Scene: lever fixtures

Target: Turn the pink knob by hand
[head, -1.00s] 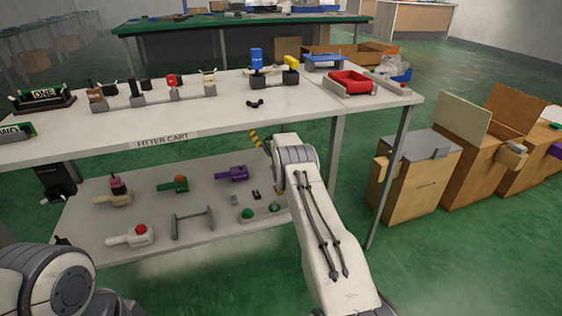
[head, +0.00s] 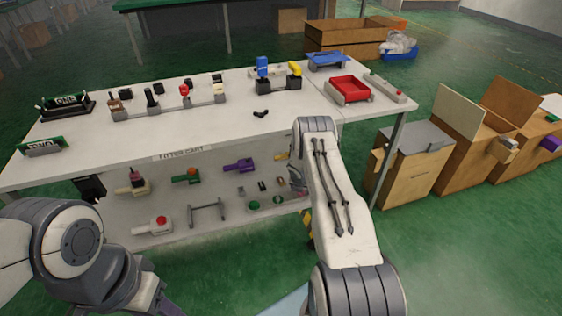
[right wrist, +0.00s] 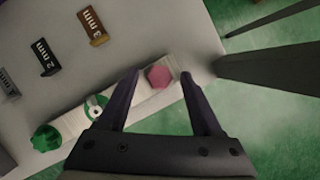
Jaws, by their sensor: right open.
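The pink knob (right wrist: 159,76) is a small six-sided cap on a pale bar fixture (right wrist: 72,121) in the right wrist view. My right gripper (right wrist: 158,80) is open, with one finger on each side of the knob in the picture; I cannot tell whether either finger touches it. A green knob (right wrist: 46,138) and a round green-and-white part (right wrist: 95,105) sit further along the bar. In the head view my right arm hides the pink knob and the gripper. My left gripper (head: 168,307) shows only partly at the bottom edge, low beside the cart.
The cart's tabletop (head: 205,128) overhangs the lower shelf, which holds several fixtures, including a purple one (head: 240,165) and a grey handle (head: 207,211). Small size tags (right wrist: 95,27) stand near the bar. Dark cart legs (right wrist: 270,65) rise beyond the shelf edge. Cardboard boxes (head: 415,165) stand right.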

